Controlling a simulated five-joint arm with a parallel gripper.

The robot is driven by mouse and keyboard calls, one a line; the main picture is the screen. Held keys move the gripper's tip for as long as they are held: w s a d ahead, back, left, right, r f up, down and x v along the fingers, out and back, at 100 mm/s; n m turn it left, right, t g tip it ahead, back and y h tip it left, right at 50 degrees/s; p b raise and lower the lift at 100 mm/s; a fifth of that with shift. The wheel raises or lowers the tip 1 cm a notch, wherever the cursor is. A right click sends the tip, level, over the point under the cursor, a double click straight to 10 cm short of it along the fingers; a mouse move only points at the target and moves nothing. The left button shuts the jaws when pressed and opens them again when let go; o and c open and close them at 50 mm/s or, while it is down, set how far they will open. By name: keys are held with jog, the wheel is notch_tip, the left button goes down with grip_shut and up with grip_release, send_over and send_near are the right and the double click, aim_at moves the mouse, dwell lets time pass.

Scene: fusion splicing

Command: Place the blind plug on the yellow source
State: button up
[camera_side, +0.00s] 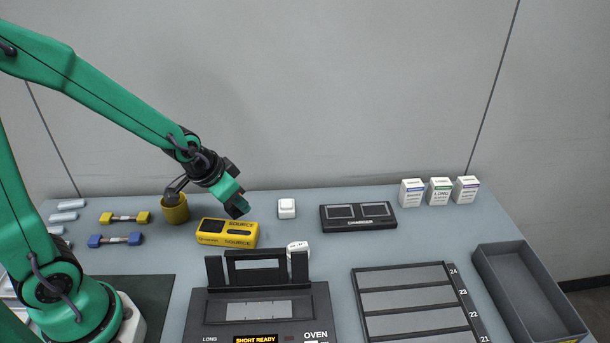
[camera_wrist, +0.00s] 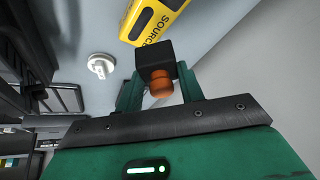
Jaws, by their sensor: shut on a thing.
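The yellow source (camera_side: 228,233), a yellow box with a dark window and "SOURCE" lettering, lies on the bench left of centre. In the wrist view its yellow end (camera_wrist: 152,20) shows at the top. My gripper (camera_side: 238,208) is above the right part of the source in the side view. In the wrist view my gripper (camera_wrist: 160,88) is shut on a black block with an orange knob, which I take to be the blind plug (camera_wrist: 155,56). The block appears close to the source's end; I cannot tell if they touch. In the side view the plug cannot be made out.
A white round piece (camera_side: 297,248) stands right of the source, behind the oven (camera_side: 262,310). A white box (camera_side: 287,208) and the charger (camera_side: 358,217) are further right. A yellow cup (camera_side: 175,209) stands left. Slotted tray (camera_side: 415,300) and open bin (camera_side: 525,290) are at right.

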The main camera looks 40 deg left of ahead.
aim_at(238, 214)
jog(key=shift+f, duration=0.55)
jog(key=shift+f, duration=0.1)
jog(key=shift+f, duration=1.65)
jog(key=shift+f, duration=0.15)
jog(key=o, duration=1.3)
jog(key=shift+r, duration=0.2)
jog(key=shift+v, duration=5.95)
